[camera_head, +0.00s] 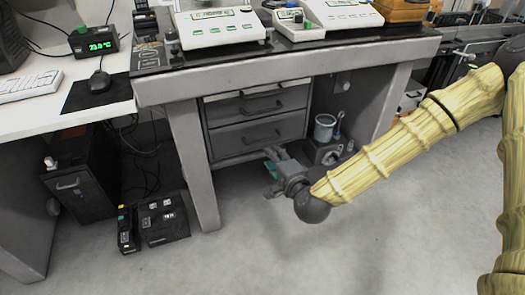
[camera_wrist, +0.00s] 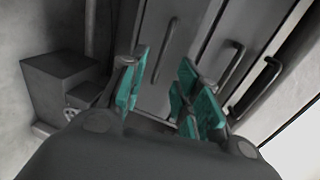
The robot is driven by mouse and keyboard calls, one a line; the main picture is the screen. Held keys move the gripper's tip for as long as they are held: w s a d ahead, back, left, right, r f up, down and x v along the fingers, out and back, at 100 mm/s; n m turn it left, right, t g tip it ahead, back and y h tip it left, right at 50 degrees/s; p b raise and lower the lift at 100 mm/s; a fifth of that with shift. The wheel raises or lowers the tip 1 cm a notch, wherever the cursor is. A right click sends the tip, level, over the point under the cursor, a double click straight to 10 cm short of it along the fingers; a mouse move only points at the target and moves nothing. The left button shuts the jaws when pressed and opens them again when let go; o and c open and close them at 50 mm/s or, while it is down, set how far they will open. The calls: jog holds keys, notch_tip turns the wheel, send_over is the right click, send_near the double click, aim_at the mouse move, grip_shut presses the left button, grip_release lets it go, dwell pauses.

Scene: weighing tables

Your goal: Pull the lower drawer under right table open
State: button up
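The grey drawer unit under the right table has several dark bar handles on its front. The lower drawer (camera_head: 235,143) looks shut, with its handle (camera_head: 261,138) across the front. In the wrist view the unit appears turned sideways, and the lower handle (camera_wrist: 165,48) is the leftmost one, ahead of the gap between my fingers. My gripper (camera_head: 272,163) is in front of the unit, low and near its lower right part. Its teal finger pads (camera_wrist: 163,88) are spread apart with nothing between them. No contact with the handle shows.
The right table (camera_head: 290,68) overhangs the drawers, with its grey leg (camera_head: 193,165) to their left. A grey cup (camera_head: 324,128) stands on a dark box (camera_head: 322,154) right of the unit. The floor (camera_head: 260,250) in front is clear.

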aim_at(263, 140)
jog(key=shift+r+b+x, duration=0.15)
jog(key=shift+b+x, duration=0.8)
jog(key=shift+x, duration=1.8)
jog(key=shift+r+b+x, duration=0.15)
jog(key=shift+b+x, duration=0.8)
jog(key=shift+x, duration=1.8)
jog(key=shift+w, duration=0.1)
grip_shut()
